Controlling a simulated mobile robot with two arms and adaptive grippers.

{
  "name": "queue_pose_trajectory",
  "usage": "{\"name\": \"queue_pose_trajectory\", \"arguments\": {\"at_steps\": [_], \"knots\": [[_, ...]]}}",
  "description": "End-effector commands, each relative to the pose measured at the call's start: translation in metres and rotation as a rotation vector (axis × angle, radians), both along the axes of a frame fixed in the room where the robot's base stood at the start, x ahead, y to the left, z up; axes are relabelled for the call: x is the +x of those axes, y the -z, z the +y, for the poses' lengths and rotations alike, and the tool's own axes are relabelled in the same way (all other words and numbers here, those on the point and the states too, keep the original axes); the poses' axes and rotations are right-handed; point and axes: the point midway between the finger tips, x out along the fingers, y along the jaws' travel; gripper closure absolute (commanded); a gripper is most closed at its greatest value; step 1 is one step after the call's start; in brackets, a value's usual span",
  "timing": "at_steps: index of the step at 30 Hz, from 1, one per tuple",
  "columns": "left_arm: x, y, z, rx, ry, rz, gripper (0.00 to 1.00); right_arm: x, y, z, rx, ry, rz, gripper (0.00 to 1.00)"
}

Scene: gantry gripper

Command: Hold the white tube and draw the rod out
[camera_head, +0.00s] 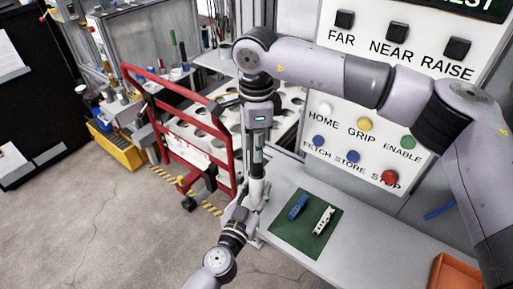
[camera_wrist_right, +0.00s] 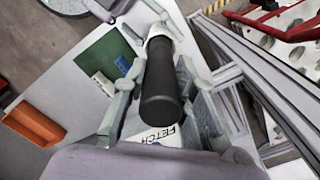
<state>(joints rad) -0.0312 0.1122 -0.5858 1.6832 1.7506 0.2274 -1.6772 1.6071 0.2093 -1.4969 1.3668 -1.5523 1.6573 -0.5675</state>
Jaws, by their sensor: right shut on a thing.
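The white tube (camera_head: 257,188) stands upright at the left end of the grey bench; its pale top also shows in the right wrist view (camera_wrist_right: 158,33). The black rod (camera_wrist_right: 165,88) is above the tube and in line with it. Whether its lower end is inside the tube is hidden. My right gripper (camera_head: 258,160) points straight down from above and is shut on the black rod, with a finger on each side of it. My left gripper (camera_head: 246,214) comes in low, at the lower part of the tube. Its fingers are too small and overlapped to tell whether they are closed.
A green mat (camera_head: 298,238) with a blue piece (camera_head: 298,207) and a white piece (camera_head: 323,220) lies on the bench. A red frame (camera_head: 180,110) stands close on the left. A button panel (camera_head: 365,140) is behind. An orange bin (camera_head: 452,272) is at lower right.

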Motion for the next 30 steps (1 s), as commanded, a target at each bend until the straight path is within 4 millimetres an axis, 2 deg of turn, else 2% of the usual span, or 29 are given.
{"name": "queue_pose_trajectory", "arguments": {"at_steps": [11, 30], "knots": [[0.000, 0.002, 0.000, 0.001, -0.001, 0.004, 0.95, 0.001, -0.005, 0.000, 0.001, 0.002, -0.004, 1.00], [0.000, 0.002, 0.000, 0.001, 0.000, 0.003, 0.95, 0.000, -0.031, 0.000, -0.001, 0.000, -0.001, 1.00]]}}
